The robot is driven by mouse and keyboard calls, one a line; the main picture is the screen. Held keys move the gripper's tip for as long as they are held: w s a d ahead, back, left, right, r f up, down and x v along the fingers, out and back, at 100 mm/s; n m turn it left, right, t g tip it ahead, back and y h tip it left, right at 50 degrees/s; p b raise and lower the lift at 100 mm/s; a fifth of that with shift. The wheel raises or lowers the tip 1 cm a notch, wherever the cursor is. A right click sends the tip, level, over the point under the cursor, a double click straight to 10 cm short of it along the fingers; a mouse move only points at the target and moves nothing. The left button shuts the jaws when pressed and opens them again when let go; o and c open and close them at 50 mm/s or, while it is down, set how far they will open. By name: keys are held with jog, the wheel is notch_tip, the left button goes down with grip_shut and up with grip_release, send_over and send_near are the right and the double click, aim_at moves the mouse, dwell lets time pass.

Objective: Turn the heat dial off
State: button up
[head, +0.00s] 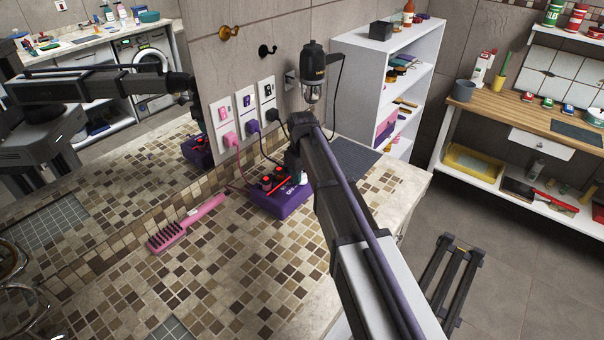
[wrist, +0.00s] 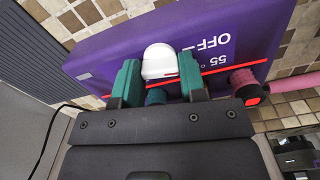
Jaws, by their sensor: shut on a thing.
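The purple control box (head: 290,203) sits on the tiled counter against the wall. The wrist view shows its purple face (wrist: 120,47) with "OFF" and "55°" printed upside down. A rounded white knob (wrist: 160,58) stands on that face beside the "OFF" print. My gripper (wrist: 160,76) has its two teal fingers on either side of the white knob and is shut on it. The fingers hide the knob's sides, and I cannot tell where it points. A black knob with a red end (wrist: 246,88) stands on the box to the right. In the head view, my arm hides part of the box.
A pink brush (head: 187,222) lies left of the box. Pink, purple and black plugs (head: 253,128) with cables are in the wall outlets. A dark mat (head: 353,158) lies behind the box. White shelves (head: 383,75) stand beyond. The front counter is largely clear.

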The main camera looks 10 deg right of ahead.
jog(key=shift+n, duration=0.8)
jog(key=o, duration=0.9)
jog(key=shift+r, duration=0.1)
notch_tip(320, 180, up, 11)
jog(key=p, duration=1.1)
jog(key=shift+f, duration=0.2)
